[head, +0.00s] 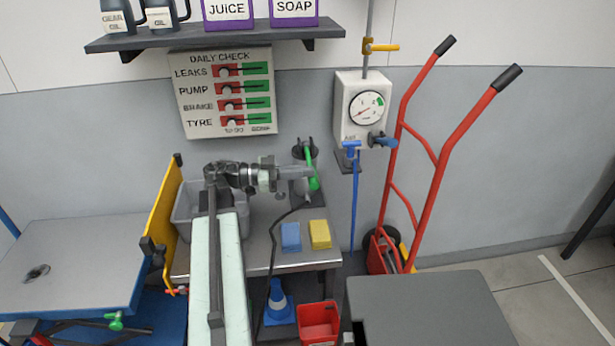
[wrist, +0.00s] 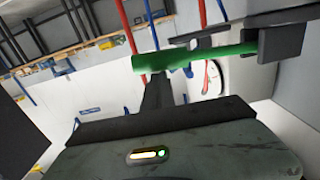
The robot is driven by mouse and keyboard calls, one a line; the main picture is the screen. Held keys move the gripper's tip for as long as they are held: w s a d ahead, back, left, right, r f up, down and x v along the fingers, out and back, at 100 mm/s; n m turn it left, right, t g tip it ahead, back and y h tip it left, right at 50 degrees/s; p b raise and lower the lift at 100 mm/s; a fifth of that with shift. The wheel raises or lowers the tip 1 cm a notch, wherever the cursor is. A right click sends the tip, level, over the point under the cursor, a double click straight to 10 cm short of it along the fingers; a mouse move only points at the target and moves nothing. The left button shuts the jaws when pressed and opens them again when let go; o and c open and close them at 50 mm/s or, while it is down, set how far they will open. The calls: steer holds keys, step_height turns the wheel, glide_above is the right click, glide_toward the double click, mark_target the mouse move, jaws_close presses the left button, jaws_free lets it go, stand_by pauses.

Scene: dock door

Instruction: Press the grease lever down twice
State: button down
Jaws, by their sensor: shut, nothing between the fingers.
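The grease lever (head: 309,160) is green and sits on a dark mount on the wall behind the bench. In the head view it slants downward, its thicker grip end lowest. It also shows in the wrist view (wrist: 205,57), running from a black block at right to its free end at left. My gripper (head: 312,172) is shut and empty, reaching in from the left with its tip at the lever's lower part. In the wrist view my shut fingers (wrist: 158,88) end close to the lever's grip end. I cannot tell whether they touch it.
A grey bin (head: 183,222) stands on the bench behind my arm. Blue (head: 290,236) and yellow (head: 319,234) sponges lie at the bench's front right. A gauge box (head: 348,128) with a blue tap and a red hand truck (head: 440,165) stand to the right.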

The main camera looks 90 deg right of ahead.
step_height(320, 180, up, 5)
steer(key=w+p, duration=0.1)
steer(key=p, duration=0.4)
steer(key=w+a, duration=0.1)
steer(key=w, duration=0.8)
steer(key=shift+w+a+f, duration=0.25)
steer(key=shift+w+f, duration=0.1)
